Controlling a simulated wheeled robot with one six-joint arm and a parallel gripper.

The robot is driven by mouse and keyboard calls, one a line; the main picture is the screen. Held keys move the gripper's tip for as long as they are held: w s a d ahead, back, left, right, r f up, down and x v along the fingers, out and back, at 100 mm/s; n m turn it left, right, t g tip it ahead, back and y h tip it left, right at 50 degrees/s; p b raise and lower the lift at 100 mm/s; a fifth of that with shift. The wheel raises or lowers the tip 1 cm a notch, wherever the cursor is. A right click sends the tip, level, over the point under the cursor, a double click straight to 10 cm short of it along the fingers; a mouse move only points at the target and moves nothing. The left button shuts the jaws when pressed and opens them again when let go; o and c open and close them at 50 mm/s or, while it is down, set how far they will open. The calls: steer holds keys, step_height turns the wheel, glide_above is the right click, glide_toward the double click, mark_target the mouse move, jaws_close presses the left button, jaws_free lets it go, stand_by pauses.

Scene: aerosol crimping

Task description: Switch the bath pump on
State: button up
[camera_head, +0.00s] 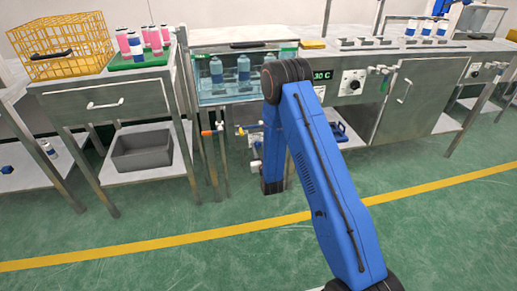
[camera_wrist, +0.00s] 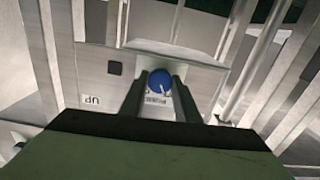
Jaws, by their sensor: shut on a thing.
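The blue round knob (camera_wrist: 158,77) sits on a grey panel (camera_wrist: 92,68) in the wrist view, with a small white mark on its face. My gripper (camera_wrist: 160,86) is shut on the knob, one dark finger on each side. A label (camera_wrist: 155,99) lies just below the knob, partly hidden and too blurred to read surely. My arm hides the knob and my gripper there.
Pipes with an orange-handled valve (camera_head: 211,133) stand under the bath. A steel table (camera_head: 107,86) stands at left. The green floor in front is clear.

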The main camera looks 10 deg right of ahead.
steer(key=m, duration=0.5)
steer(key=shift+m, duration=0.4)
steer(key=m, duration=0.5)
steer(key=shift+m, duration=0.4)
steer(key=o, duration=1)
steer(key=shift+o, duration=0.2)
steer(key=shift+s, duration=0.1)
steer(key=s, duration=1.7)
steer(key=shift+s, duration=0.15)
